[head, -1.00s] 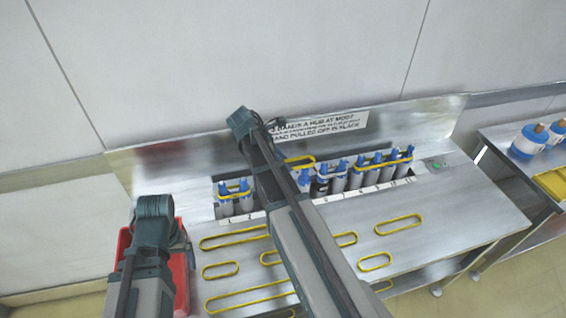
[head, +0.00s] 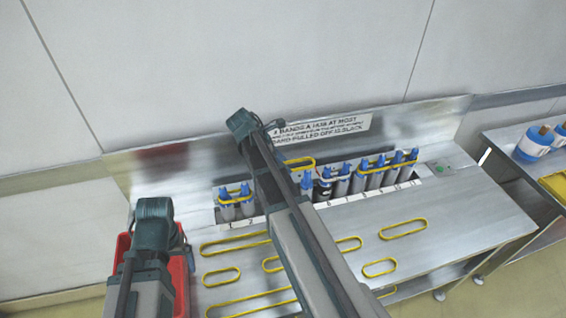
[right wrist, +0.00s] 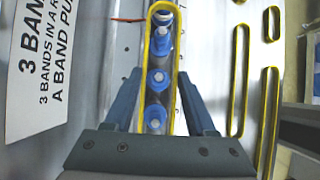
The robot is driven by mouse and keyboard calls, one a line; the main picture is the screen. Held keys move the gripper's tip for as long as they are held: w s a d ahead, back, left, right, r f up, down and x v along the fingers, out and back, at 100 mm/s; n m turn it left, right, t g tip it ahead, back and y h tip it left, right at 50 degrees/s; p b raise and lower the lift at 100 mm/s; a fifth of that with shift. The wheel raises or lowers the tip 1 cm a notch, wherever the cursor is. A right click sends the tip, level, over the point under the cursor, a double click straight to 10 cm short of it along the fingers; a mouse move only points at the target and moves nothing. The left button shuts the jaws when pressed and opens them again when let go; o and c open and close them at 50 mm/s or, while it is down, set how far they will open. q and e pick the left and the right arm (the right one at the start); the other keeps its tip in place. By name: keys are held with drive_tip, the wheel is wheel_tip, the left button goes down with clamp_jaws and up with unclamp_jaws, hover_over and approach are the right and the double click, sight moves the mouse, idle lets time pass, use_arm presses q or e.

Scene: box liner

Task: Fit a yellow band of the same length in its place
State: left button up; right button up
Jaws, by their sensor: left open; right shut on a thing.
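A row of grey hubs with blue tops (head: 342,177) stands in a slot along the back of the bench. A yellow band (head: 236,196) loops the left pair, and another (head: 390,165) spans hubs at the right. My right gripper (right wrist: 160,82) is shut on a yellow band (right wrist: 176,62), held over several blue-topped hubs (right wrist: 158,80); whether it encircles them I cannot tell. In the head view this band (head: 299,162) shows beside my right arm, which hides the fingers and some hubs. My left gripper (head: 181,243) is open over a red bin (head: 122,246), its fingertips mostly hidden.
Several loose yellow bands of differing lengths lie on the bench, including one at the right (head: 403,228) and a short one (head: 380,268). A sign (head: 322,130) stands behind the hubs. A side table (head: 500,141) with blue-and-white containers stands at the right.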

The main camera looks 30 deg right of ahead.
drive_tip(key=shift+f+b, duration=3.1)
drive_tip(key=shift+f, duration=0.25)
drive_tip(key=o, duration=1.4)
drive_tip(key=p+v, duration=1)
drive_tip(key=v, duration=0.2)
drive_tip(key=shift+r, duration=0.2)
drive_tip(key=shift+a+r+p, duration=0.5)
drive_tip(key=shift+r+p, duration=0.05)
drive_tip(key=shift+p, duration=0.3)
